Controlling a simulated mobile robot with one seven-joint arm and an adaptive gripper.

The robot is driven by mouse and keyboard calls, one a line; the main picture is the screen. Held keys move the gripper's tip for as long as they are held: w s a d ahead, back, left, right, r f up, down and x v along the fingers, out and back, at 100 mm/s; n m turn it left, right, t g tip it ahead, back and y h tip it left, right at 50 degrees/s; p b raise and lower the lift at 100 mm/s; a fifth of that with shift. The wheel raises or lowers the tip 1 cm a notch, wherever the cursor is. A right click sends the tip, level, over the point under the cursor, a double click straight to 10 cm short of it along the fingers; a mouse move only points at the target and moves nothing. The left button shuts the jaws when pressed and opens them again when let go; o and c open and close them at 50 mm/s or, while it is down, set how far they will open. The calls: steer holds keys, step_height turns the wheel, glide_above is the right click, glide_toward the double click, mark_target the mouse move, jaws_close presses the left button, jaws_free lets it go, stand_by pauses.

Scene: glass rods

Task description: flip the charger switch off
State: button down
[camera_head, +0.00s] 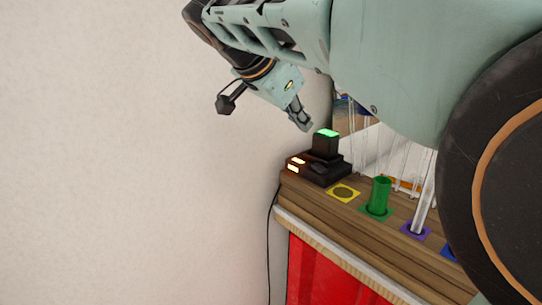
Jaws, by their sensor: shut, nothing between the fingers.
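The black charger (322,167) stands at the left end of a wooden shelf top. A block with a lit green top (326,133) sits upright in it. Two lit orange-white patches (296,164) show on the charger's left front; I cannot tell which part is the switch. My gripper (305,124) is shut and empty. Its tip points down, just above and to the left of the green-topped block, and looks apart from it.
Along the wooden top (312,201) are a yellow square with a dark round spot (344,193), a green cylinder (380,194) and clear glass rods (424,204). A black cable (268,240) hangs down the left side. A bare wall (120,160) fills the left.

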steer(key=shift+d, duration=0.1)
glide_above(319, 165)
steer(key=s+a, duration=0.2)
step_height(319, 165, down, 6)
steer(key=f, duration=0.2)
steer(key=f+p, duration=0.1)
steer(key=shift+w+d+f, duration=0.2)
steer(key=shift+w+f, duration=0.1)
steer(key=shift+f, duration=0.7)
steer(key=shift+w, duration=0.1)
steer(key=shift+w+a+f+n+g, duration=0.1)
steer(key=shift+a+f+n+g, duration=0.1)
steer(key=shift+f+n+g, duration=0.25)
steer(key=shift+r, duration=0.1)
steer(key=shift+s+d, duration=0.2)
